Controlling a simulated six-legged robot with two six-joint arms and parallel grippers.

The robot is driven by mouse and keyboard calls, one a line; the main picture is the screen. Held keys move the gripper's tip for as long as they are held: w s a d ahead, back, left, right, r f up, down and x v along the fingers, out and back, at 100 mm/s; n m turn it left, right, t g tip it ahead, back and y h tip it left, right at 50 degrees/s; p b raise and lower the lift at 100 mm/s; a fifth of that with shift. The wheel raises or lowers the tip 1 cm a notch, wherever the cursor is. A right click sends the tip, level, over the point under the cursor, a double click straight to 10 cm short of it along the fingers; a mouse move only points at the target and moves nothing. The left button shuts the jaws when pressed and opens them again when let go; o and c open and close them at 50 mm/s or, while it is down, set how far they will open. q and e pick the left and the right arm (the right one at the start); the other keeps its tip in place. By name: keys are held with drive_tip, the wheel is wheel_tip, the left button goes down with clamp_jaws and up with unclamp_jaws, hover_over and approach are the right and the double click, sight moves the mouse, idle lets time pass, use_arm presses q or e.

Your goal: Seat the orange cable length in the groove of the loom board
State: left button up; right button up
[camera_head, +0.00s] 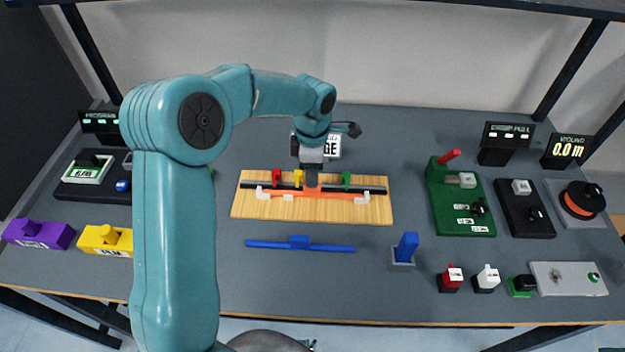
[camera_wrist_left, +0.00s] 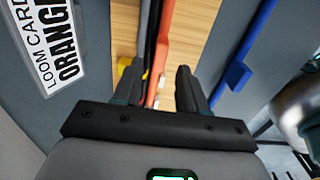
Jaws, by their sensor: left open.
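The wooden loom board (camera_head: 310,213) lies mid-table with a long black strip (camera_head: 370,191) along it. The orange cable length (camera_head: 335,194) lies along the board, on the near side of the black strip. I cannot tell whether it sits in a groove. My left gripper (camera_head: 311,183) is down at the middle of the board and hides part of the cable. In the left wrist view the fingers (camera_wrist_left: 160,85) are open, with the orange cable (camera_wrist_left: 164,45) running between them. My right gripper is not in view.
Red (camera_head: 276,178), yellow (camera_head: 298,178) and green (camera_head: 346,179) pieces stand along the strip. White pieces (camera_head: 262,193) sit by the cable. A blue cable length (camera_head: 330,248) lies in front of the board. The loom card (camera_wrist_left: 48,42) stands behind it. Several devices fill the right side.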

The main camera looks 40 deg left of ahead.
use_arm(q)
wheel_tip(320, 180, up, 8)
drive_tip(key=shift+f, duration=0.15)
drive_tip(key=shift+s, duration=0.1)
idle(0.5)
